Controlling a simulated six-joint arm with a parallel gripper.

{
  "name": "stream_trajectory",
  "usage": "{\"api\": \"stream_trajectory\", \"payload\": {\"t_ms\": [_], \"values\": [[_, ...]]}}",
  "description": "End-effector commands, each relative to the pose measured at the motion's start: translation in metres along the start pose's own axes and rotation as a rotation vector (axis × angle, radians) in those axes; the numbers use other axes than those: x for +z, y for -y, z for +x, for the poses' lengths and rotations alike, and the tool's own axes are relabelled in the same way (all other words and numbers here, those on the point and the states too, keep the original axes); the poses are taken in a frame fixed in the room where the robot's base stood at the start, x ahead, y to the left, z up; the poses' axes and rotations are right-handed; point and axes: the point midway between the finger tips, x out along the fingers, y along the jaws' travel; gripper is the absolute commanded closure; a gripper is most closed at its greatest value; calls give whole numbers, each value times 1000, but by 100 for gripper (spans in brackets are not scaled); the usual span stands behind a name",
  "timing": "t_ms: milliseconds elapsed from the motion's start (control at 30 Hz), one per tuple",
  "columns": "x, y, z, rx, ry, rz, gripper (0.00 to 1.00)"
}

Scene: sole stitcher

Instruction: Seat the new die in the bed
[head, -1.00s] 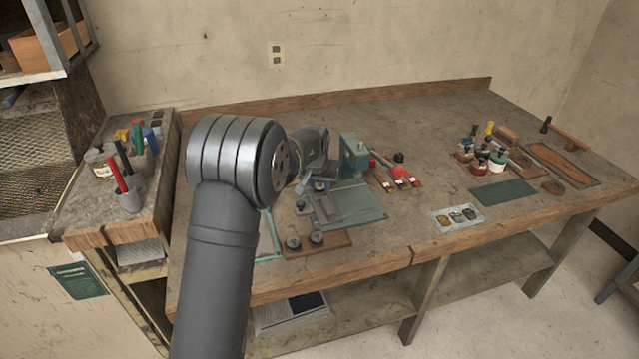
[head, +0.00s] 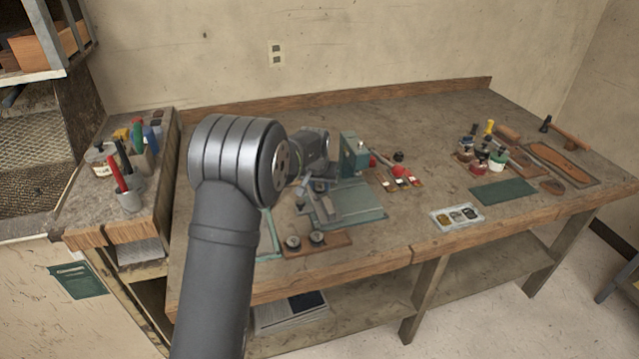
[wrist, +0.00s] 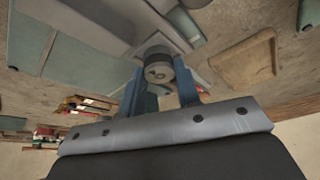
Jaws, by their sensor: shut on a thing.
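My gripper (wrist: 160,90) has its two blue fingers closed on a short grey cylindrical die (wrist: 158,72), whose round end faces the wrist camera. In the head view my gripper (head: 311,184) is just left of the green stitching machine (head: 354,155), low over the left part of its teal base plate (head: 368,213). A grey metal arm of the machine (head: 326,207) lies close to the gripper. The bed's opening and the die's underside are hidden, so I cannot tell whether the die touches the bed.
A wooden board (head: 337,241) with two dark round pieces (head: 293,242) stands in front of the machine. A small parts tray (head: 441,222) sits near the front edge. Bare bench (head: 425,135) lies behind.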

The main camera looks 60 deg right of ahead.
Motion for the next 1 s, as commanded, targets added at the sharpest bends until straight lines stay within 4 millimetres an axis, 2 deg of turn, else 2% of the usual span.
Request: {"api": "stream_trajectory", "payload": {"t_ms": [167,200,233,267,567,1000], "values": [[1,0,3,0,0,0,97],[1,0,4,0,-1,0,68],[1,0,4,0,-1,0,62],[1,0,4,0,-1,0,61],[1,0,2,0,0,0,61],[1,0,-32,0,-1,0,61]]}}
